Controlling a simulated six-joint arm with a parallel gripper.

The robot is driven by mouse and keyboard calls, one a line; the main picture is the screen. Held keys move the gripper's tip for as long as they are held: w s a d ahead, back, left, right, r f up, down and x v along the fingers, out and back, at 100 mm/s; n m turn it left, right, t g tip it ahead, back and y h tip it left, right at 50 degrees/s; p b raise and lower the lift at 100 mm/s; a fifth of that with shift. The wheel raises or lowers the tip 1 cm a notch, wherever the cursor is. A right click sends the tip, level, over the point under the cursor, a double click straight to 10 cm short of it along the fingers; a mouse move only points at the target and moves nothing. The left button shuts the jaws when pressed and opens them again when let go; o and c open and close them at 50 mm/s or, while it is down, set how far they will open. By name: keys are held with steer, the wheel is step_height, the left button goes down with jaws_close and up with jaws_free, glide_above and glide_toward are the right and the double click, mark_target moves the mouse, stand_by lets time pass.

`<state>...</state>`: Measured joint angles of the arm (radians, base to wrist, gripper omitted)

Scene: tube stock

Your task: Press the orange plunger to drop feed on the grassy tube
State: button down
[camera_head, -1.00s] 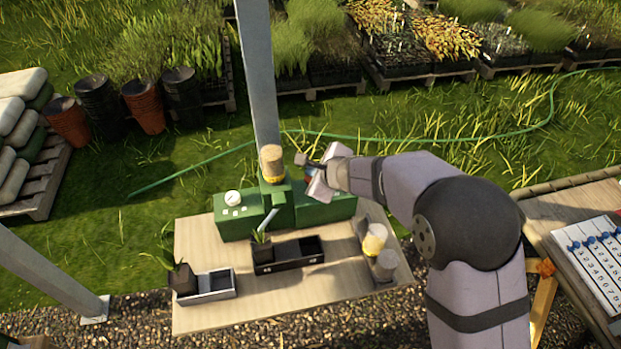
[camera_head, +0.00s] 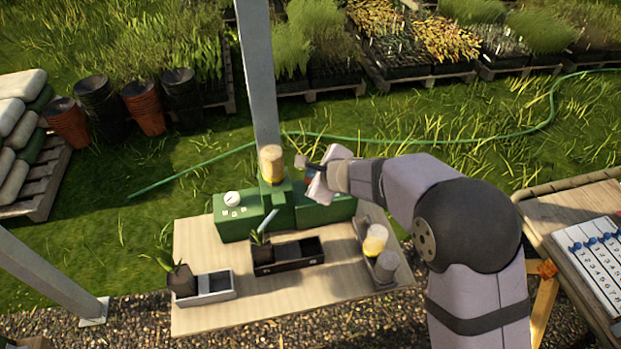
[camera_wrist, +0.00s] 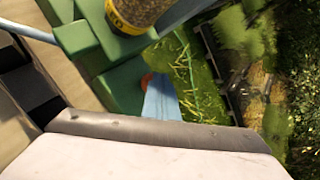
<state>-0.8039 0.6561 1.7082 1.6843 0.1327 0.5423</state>
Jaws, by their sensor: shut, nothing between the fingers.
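The green feed machine (camera_head: 240,222) stands at the back of the wooden table, with a jar of tan feed (camera_head: 271,160) on top. In the wrist view, the orange plunger (camera_wrist: 147,79) shows as a small patch beside the green box, right at the tip of my gripper (camera_wrist: 158,92). I cannot tell whether they touch. In the head view, my gripper (camera_head: 315,190) is shut and empty at the machine's right half. A dark tube with grassy leaves (camera_head: 260,246) stands in the left end of the black tray (camera_head: 290,264), in front of the machine.
Another dark tube with leaves (camera_head: 181,278) stands in a white tray (camera_head: 216,289) at front left. Two feed containers (camera_head: 376,240) stand at the table's right side. A grey post (camera_head: 257,80) rises behind the machine.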

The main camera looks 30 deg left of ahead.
steer(key=shift+f+b, duration=0.5)
steer(key=shift+f, duration=0.1)
stand_by(0.4)
steer(key=shift+r, duration=0.15)
steer(key=shift+r+p, duration=1.15)
steer(key=shift+p, duration=0.05)
steer(key=shift+r+p, duration=2.35)
steer(key=shift+r, duration=0.15)
stand_by(0.7)
step_height(320, 180, up, 4)
steer(key=p, duration=0.3)
steer(key=shift+f, duration=0.1)
steer(key=shift+f, duration=0.15)
